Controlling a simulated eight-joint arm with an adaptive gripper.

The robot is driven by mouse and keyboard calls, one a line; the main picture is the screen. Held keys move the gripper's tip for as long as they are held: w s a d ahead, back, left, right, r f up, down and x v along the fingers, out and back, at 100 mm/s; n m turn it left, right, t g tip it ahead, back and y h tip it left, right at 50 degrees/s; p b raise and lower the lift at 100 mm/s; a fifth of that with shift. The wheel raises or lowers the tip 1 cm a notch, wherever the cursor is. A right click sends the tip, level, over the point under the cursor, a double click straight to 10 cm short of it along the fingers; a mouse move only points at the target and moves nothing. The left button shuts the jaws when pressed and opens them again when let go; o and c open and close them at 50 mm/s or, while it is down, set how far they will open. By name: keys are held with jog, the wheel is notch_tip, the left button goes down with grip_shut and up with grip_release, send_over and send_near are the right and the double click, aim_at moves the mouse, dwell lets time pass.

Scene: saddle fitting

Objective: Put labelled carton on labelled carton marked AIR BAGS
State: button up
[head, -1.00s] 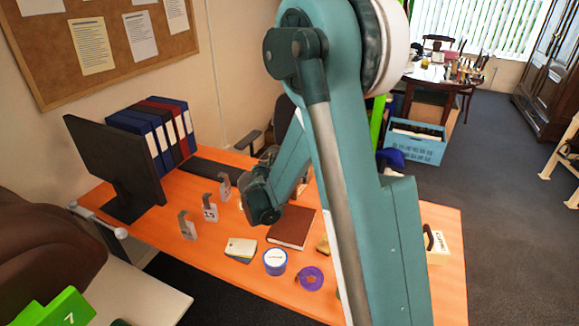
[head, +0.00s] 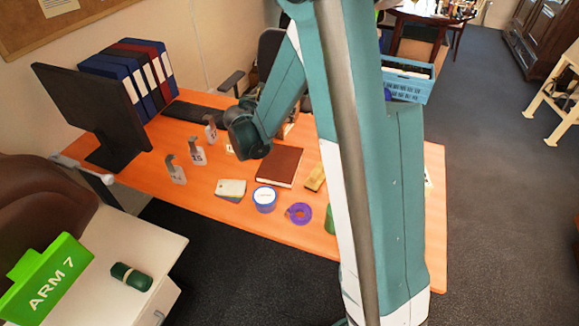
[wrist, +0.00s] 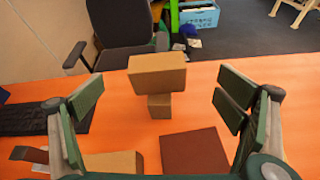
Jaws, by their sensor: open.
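In the wrist view a larger tan carton (wrist: 157,72) appears to rest on a smaller tan carton (wrist: 160,106) on the orange desk. Another tan box (wrist: 113,162) lies lower left, partly cut off by my gripper. No label on any of them is readable, so I cannot tell which is marked AIR BAGS. My gripper (wrist: 160,98) is open and empty; its two green-padded fingers stand wide apart, to the left and right of the stacked cartons, not touching them. In the head view my arm hides most of this area.
A brown book (wrist: 195,152) lies right of the near box. The keyboard (wrist: 45,118) is at left, an office chair (wrist: 122,25) behind the desk. In the head view, numbered holders (head: 197,152), a purple tape roll (head: 299,213) and a round tub (head: 265,199) stand on the desk (head: 225,205).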

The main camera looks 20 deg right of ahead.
jog(key=s+a+r+m+g+y, duration=0.1)
jog(key=s+r+m, duration=0.25)
jog(key=s, duration=0.35)
jog(key=s+a+r+m+y, duration=0.1)
jog(key=s+r+m+y, duration=0.15)
jog(key=s+m, duration=0.3)
jog(key=s+a+r+m+g+y, duration=0.1)
jog(key=s+a+r+m, duration=0.2)
jog(key=s, duration=0.4)
jog(key=s+a+m+y, duration=0.2)
jog(key=s+a+m, duration=0.2)
jog(key=s, duration=0.8)
jog(key=s+a+r+m+y, duration=0.1)
jog(key=s+a+m, duration=0.3)
jog(key=s+m, duration=0.5)
jog(key=s+y, duration=0.1)
jog(key=s, duration=0.2)
jog(key=shift+s+r+m, duration=0.25)
jog(key=shift+s+m, duration=0.05)
jog(key=shift+s, duration=0.1)
